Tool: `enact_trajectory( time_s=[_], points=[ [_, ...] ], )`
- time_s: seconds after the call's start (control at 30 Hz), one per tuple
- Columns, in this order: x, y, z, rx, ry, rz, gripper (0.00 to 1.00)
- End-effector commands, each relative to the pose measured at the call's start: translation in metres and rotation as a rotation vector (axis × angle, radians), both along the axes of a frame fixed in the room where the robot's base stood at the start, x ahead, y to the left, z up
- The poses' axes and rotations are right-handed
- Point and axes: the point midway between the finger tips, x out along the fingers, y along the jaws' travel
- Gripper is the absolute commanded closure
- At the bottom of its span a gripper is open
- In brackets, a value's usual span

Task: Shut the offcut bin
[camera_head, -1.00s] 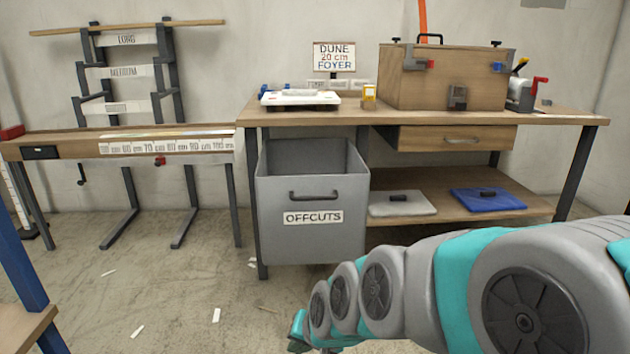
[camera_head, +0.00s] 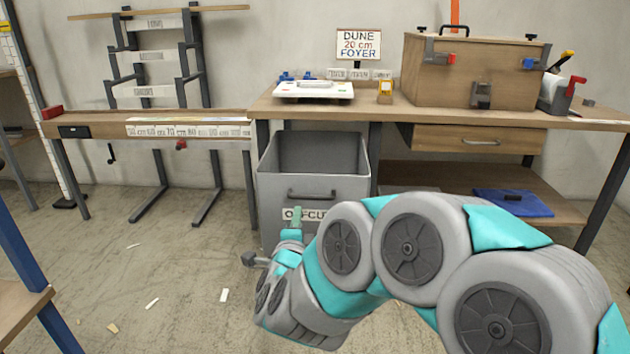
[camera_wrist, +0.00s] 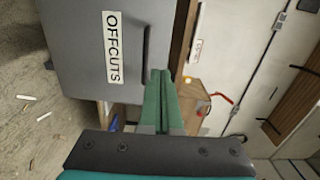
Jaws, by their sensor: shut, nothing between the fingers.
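The grey offcut bin (camera_head: 272,192) stands pulled out from under the workbench, its open top showing in the head view. Its front has a dark bar handle (camera_head: 312,194) and an OFFCUTS label (camera_head: 306,213), partly hidden by my arm. In the wrist view, the bin front (camera_wrist: 72,45) appears turned sideways, with the handle (camera_wrist: 146,45) and label (camera_wrist: 113,47) clear. My gripper (camera_head: 297,212) is in front of the bin, below the handle in the head picture. Its green fingers (camera_wrist: 160,78) are together and empty. I cannot tell whether they touch the bin.
The workbench (camera_head: 400,112) spans the right, carrying a scale (camera_head: 315,91), a sign (camera_head: 359,44) and a wooden box (camera_head: 470,75). A drawer (camera_head: 470,139) and lower shelf (camera_head: 545,207) are right of the bin. Floor at left is mostly clear, with scattered scraps.

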Motion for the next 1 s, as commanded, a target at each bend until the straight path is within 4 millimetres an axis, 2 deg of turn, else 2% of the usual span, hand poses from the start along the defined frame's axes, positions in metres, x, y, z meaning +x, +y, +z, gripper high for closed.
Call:
enact_trajectory(
  time_s=[0.13, 0.27, 0.7, 1.0],
  points=[
    [0.002, -0.003, 0.004, 0.018, -0.026, -0.026, 1.0],
    [0.012, -0.004, 0.005, 0.021, -0.03, -0.03, 1.0],
    [0.093, -0.007, 0.003, 0.017, -0.03, -0.03, 1.0],
    [0.132, -0.008, 0.003, 0.017, -0.027, -0.027, 1.0]
  ],
)
